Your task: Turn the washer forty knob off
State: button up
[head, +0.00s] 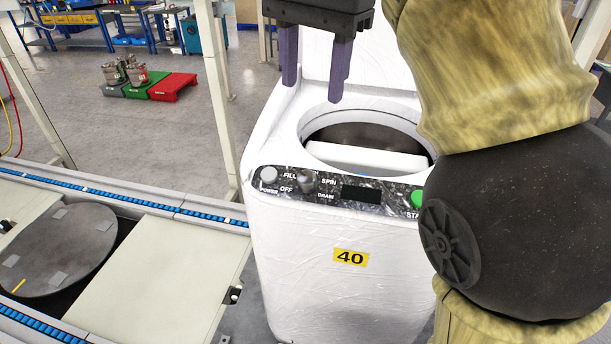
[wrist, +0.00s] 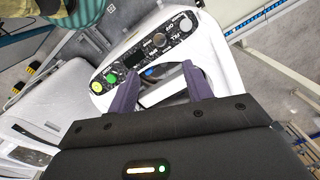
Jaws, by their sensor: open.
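The white washer (head: 300,262) carries a yellow label reading 40. Its dark speckled panel holds a grey knob (head: 306,182), with FILL, SPIN, DRAIN and OFF printed around it. I cannot tell for sure which word the knob points to. In the wrist view the knob (wrist: 159,39) shows beyond the fingertips. My gripper (head: 313,93) is open and empty, its two purple fingers pointing down above the washer's open top, higher than the panel and apart from the knob. The gripper also shows in the wrist view (wrist: 161,74).
A round power button (head: 268,174) is left of the knob; a dark display (head: 361,194) and a green start button (head: 417,198) are right of it. A conveyor frame (head: 170,275) stands close on the left. My arm covers the right side.

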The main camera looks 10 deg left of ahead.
aim_at(306, 176)
jog(key=f+b, duration=0.2)
jog(key=f, duration=0.3)
jog(key=f+b, duration=0.2)
jog(key=f, duration=0.3)
jog(key=f+b, duration=0.2)
jog(key=f, duration=0.3)
jog(key=shift+w+a+f+b, duration=0.15)
jog(key=shift+a+f+b, duration=0.15)
jog(key=shift+a+f, duration=0.1)
jog(key=shift+c, duration=0.2)
jog(key=c, duration=0.9)
